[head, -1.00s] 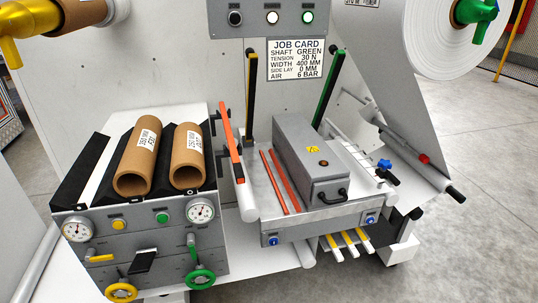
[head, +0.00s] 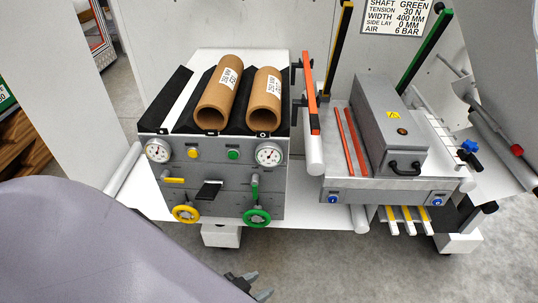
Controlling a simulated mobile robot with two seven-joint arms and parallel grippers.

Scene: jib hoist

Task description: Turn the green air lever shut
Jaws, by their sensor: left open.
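The green air lever (head: 255,186) is on the grey front panel of the control box, right of centre. It stands upright, below the right gauge and just above the green handwheel (head: 257,217). My left gripper (head: 262,285) is at the bottom of the head view, below the green handwheel and apart from the panel. Its dark fingers are open and empty. My left forearm covers the lower left of the picture. My right gripper is not in view.
A yellow lever (head: 174,180) lies level on the panel above a yellow handwheel (head: 186,214). A black lever (head: 208,190) juts out between them. Two cardboard cores (head: 225,92) lie on top of the box. A grey splicing table (head: 340,180) stands to the right.

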